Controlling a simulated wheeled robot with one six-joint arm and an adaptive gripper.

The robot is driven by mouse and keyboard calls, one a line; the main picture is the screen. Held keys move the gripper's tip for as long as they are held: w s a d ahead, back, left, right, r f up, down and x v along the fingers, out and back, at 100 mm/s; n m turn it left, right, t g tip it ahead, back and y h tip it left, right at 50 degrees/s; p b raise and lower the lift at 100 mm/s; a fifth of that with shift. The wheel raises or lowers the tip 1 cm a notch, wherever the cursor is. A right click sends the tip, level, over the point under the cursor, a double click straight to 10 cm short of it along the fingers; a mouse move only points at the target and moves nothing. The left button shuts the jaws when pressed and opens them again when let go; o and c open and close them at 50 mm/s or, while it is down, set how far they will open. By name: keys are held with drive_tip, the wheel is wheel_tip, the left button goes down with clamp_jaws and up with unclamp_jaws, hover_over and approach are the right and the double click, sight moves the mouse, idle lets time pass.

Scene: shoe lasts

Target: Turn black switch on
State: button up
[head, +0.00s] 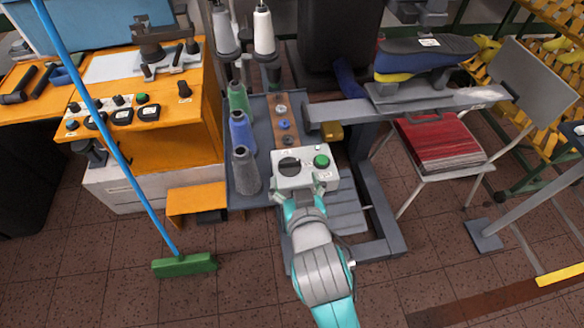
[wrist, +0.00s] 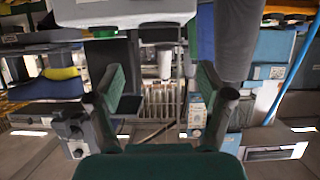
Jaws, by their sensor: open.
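The black switch (head: 289,165) is a round dark knob on the top face of a light grey control box (head: 291,182). A green button (head: 321,161) sits to its right on the same box. My gripper (head: 299,193) is just in front of the box's near side, with its fingers spread and nothing between them. In the wrist view my gripper (wrist: 160,85) shows two green-padded fingers wide apart. A pale box-like shape at the top of that view looks like the control box (wrist: 125,12).
Thread cones, including a grey one (head: 246,172), stand left of the box. An orange machine cabinet (head: 190,130) with knobs is further left. A blue-handled broom (head: 184,265) leans there. A chair with a red stack (head: 442,140) stands right. The floor in front is mostly clear.

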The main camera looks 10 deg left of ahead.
drive_tip(key=shift+v, duration=1.55)
drive_tip(key=s+d+f, duration=1)
drive_tip(key=d+f, duration=0.1)
drive_tip(key=d, duration=0.1)
drive_tip(key=s+d+m+t+h, duration=0.1)
drive_tip(key=s+d, duration=0.3)
drive_tip(key=s, duration=0.6)
drive_tip(key=s+d+m+h, duration=0.2)
drive_tip(key=s+d, duration=0.2)
drive_tip(key=s, duration=0.5)
drive_tip(key=shift+s+d+r+t, duration=0.35)
drive_tip(key=shift+s+r+t, duration=0.05)
drive_tip(key=shift+r, duration=0.05)
